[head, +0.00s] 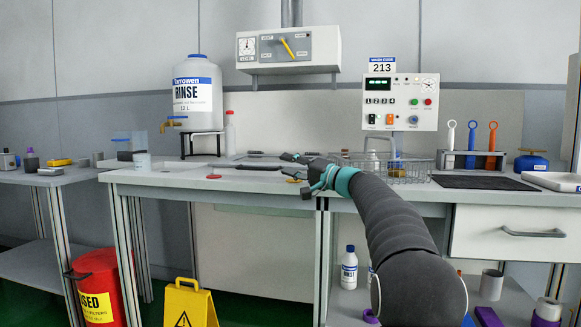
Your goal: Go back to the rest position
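My arm reaches from the lower right of the head view over the front of the bench (170,178). My gripper (296,174), dark with a teal band behind it, is at its end, low over the bench top and pointing away to the left. Its two dark fingers look spread apart, one farther back and one nearer the front edge. I see nothing held between them. A small yellowish disc lies just beyond the fingers, partly hidden by them. The gripper is small in view, so its height above the bench is hard to judge.
A wire basket (408,178) stands just right of my arm. A tool rack (472,160) is at right. A yellow floor sign (190,303) and red bin (98,285) stand below.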

